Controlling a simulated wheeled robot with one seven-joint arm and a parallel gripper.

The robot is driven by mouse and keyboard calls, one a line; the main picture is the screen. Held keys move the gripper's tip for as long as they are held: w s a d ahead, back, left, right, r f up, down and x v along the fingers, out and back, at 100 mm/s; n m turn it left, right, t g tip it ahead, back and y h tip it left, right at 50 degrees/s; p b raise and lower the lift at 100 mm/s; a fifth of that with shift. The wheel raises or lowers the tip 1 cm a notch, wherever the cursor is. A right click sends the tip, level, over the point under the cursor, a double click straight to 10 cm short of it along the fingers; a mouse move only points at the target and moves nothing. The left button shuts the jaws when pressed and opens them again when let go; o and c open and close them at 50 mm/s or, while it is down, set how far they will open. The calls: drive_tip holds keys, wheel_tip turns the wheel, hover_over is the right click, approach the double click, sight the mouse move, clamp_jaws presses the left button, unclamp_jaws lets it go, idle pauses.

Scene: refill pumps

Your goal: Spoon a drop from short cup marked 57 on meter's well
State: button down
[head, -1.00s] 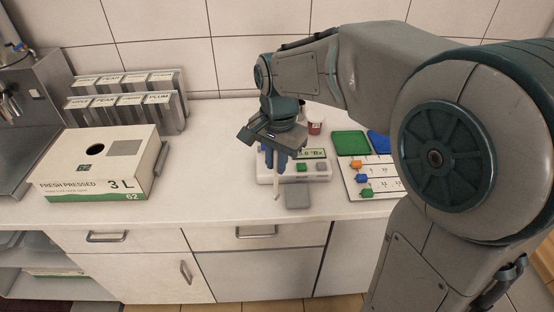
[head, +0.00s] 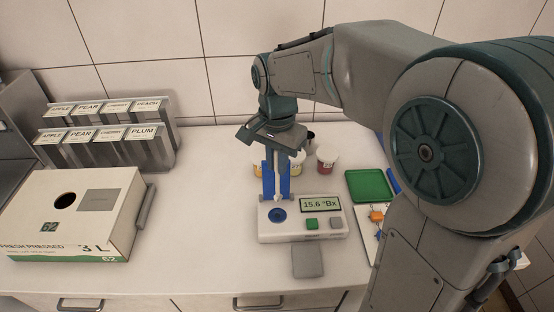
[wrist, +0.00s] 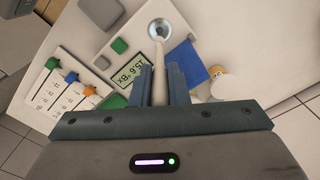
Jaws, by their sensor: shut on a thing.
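My gripper (head: 277,197) is shut on a pale spoon and points down over the back left of the white meter (head: 300,236). I cannot tell whether the bowl holds liquid. The meter's blue well (head: 278,215) is just in front of the fingers in the head view. Its display (head: 320,204) reads 15.6 °Bx. Behind stand a red cup (head: 326,160), a yellow cup (head: 257,167) and another cup (head: 297,166), partly hidden. I cannot read a 57.
A grey pad (head: 307,261) lies in front of the meter. A green tray (head: 370,185) and a board with coloured markers (head: 377,216) lie at right. A juice box (head: 75,212) and labelled racks (head: 105,150) stand at left.

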sight(277, 189)
drive_tip(key=shift+f+b, duration=2.4)
drive_tip(key=shift+f, duration=0.75)
